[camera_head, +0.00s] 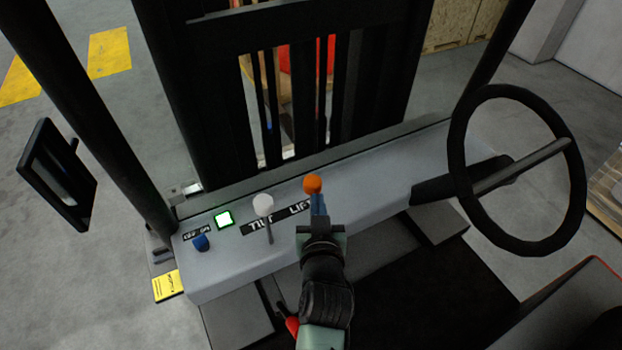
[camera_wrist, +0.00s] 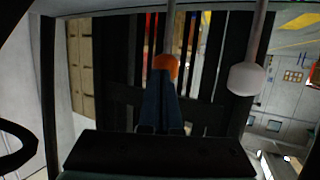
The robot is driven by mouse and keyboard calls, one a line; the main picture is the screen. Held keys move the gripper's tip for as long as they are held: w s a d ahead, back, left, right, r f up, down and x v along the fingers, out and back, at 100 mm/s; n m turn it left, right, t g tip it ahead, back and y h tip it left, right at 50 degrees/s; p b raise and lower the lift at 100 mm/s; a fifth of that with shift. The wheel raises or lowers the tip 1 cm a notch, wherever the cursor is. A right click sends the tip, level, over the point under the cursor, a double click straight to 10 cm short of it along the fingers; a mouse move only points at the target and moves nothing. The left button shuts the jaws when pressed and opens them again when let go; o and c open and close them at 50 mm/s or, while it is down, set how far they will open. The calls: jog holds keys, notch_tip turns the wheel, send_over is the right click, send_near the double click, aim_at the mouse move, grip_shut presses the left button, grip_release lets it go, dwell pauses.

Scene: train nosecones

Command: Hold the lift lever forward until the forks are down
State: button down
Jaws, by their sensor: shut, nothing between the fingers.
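The lift lever's orange knob (camera_head: 312,184) stands on the grey console, above the LIFT label (camera_head: 301,208). My gripper (camera_head: 318,198) is shut, its blue fingers right at the near side of the orange knob. In the wrist view the shut fingers (camera_wrist: 163,85) end at the orange knob (camera_wrist: 166,67); I cannot tell whether they touch it. The white-knobbed tilt lever (camera_head: 263,205) stands to the left, and its white knob (camera_wrist: 247,78) is at the right in the wrist view. The forks are hidden behind the black mast (camera_head: 355,70).
A black steering wheel (camera_head: 455,150) stands right of the console (camera_head: 375,165). A black mirror (camera_head: 58,175) is further left. Something red (camera_head: 327,55) shows through the mast.

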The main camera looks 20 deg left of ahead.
aim_at(310, 191)
jog(key=shift+b+x, duration=0.6)
jog(key=shift+x, duration=0.15)
jog(key=shift+w+a, duration=0.15)
jog(key=shift+a, duration=0.1)
jog(key=shift+w+a+b, duration=0.5)
jog(key=shift+w+a, duration=0.3)
jog(key=shift+a, duration=0.25)
dwell(0.5)
dwell(4.6)
jog(key=d+p+v, duration=0.1)
jog(key=p+v, duration=0.1)
jog(key=v, duration=0.4)
jog(key=d+f+p+v, duration=0.1)
jog(key=p+v, duration=0.2)
jog(key=v, duration=0.4)
jog(key=shift+w+d+f, duration=0.2)
jog(key=shift+w+d, duration=0.1)
jog(key=shift+d, duration=0.05)
